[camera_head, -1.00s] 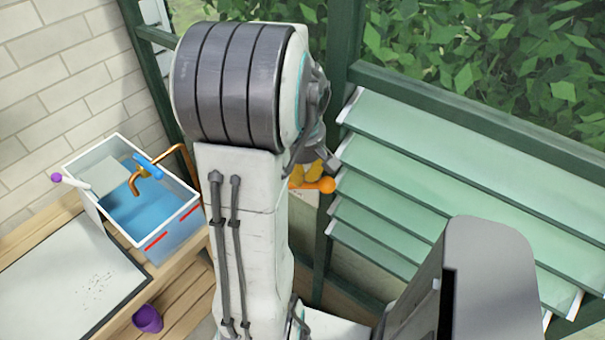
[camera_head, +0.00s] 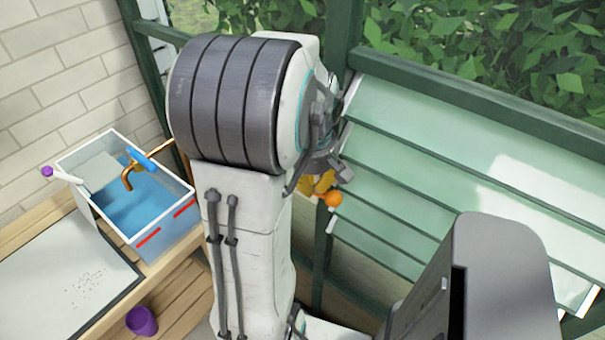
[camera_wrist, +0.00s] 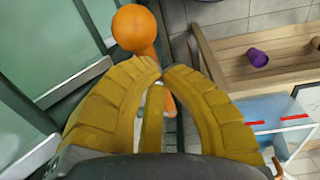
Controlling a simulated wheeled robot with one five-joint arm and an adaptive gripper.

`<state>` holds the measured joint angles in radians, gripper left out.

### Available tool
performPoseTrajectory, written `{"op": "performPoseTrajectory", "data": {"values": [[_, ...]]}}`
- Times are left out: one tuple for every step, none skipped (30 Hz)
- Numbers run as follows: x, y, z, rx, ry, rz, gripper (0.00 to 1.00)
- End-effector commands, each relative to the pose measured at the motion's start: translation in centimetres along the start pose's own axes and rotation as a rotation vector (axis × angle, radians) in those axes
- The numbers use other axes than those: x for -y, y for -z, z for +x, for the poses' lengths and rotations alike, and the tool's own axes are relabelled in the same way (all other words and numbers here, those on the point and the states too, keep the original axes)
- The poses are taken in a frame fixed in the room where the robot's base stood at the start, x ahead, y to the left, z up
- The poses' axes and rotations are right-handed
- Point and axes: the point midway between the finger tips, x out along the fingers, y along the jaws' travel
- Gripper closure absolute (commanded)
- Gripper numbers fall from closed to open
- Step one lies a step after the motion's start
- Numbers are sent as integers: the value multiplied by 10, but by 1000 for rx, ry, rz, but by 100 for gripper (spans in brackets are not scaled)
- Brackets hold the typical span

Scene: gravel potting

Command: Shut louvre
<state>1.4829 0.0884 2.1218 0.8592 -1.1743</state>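The louvre (camera_head: 440,190) is a bank of pale green glass slats in a dark green frame on the right of the head view. Its slats lie close to one another, with narrow edges showing between them. Its lever has an orange ball knob (camera_head: 333,198), also large in the wrist view (camera_wrist: 135,27). My gripper (camera_wrist: 162,70) has yellow fingers whose tips are nearly together, right at the lever's stem below the knob. The tips seem to touch the stem; whether they clasp it is hidden. In the head view my arm hides most of the gripper (camera_head: 322,184).
A clear-walled box with blue inside (camera_head: 150,208) and a brass tap (camera_head: 130,175) stand on the wooden bench at left. A purple pot (camera_head: 142,321) sits lower down. A grey-white tray (camera_head: 60,275) lies on the bench. A green post stands beside the lever.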

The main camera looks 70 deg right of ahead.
Motion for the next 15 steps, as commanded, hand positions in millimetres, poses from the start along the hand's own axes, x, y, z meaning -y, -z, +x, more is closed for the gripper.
{"op": "performPoseTrajectory", "data": {"values": [[1,-1,8,0,0,1,100],[1,-1,11,0,0,1,100],[1,-2,14,0,0,0,100],[1,-2,16,0,0,0,100],[1,-2,19,0,0,0,100],[2,-2,22,0,0,0,100],[2,-2,25,0,0,0,100],[2,-2,27,0,0,0,100],[2,-2,31,0,0,0,100],[2,-2,33,0,0,0,100],[2,-2,36,0,0,0,100],[3,-2,39,0,0,0,100],[3,-2,42,0,0,0,100],[3,-2,44,0,0,0,100],[3,-2,48,0,0,0,100]]}}
